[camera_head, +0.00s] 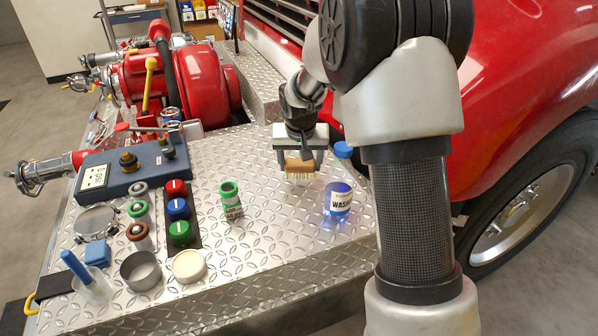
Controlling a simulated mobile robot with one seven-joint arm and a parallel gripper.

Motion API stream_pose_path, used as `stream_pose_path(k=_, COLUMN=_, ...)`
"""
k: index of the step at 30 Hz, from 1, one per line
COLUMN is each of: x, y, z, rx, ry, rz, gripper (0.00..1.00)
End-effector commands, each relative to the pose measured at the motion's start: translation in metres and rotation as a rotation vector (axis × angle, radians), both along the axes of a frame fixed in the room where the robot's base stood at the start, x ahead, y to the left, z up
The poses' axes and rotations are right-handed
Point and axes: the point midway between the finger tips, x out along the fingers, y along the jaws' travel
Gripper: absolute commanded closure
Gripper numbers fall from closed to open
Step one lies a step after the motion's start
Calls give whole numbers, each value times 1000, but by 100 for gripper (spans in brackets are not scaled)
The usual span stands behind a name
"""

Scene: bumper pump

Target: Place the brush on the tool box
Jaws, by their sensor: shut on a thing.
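The brush (299,169) has a brown wooden back and pale bristles pointing down. My gripper (300,158) is shut on its wooden back, pointing down over the right part of the diamond-plate deck. I cannot tell whether the bristles touch the deck. A long blue box (122,178) with a white-faced panel and dark and brass knobs on top lies at the deck's left. It is the likeliest tool box, but I cannot be sure. The brush is to the right of this box, well apart from it.
A blue-capped wash bottle (338,195) stands just right of the brush. A red pump (203,82) rises behind. Bare deck (275,230) lies in front.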

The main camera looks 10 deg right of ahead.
Motion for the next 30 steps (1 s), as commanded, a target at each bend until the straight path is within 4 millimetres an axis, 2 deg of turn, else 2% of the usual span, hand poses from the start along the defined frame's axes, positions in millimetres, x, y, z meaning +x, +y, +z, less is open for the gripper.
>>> stream_pose_path(k=1, x=-1, y=0, z=-10, rx=-1, ry=4, rz=1, gripper=58)
stream_pose_path(k=4, x=-1, y=0, z=-24, rx=-1, ry=4, rz=1, gripper=58)
stream_pose_path(k=16, x=0, y=0, z=-32, rx=-1, ry=1, rz=0, gripper=58)
stream_pose_path(k=17, x=0, y=0, z=-30, rx=-1, ry=1, rz=0, gripper=31)
stream_pose_path(k=20, x=0, y=0, z=-30, rx=-1, ry=1, rz=0, gripper=16)
stream_pose_path(k=30, x=0, y=0, z=-25, rx=0, ry=1, rz=0, gripper=16)
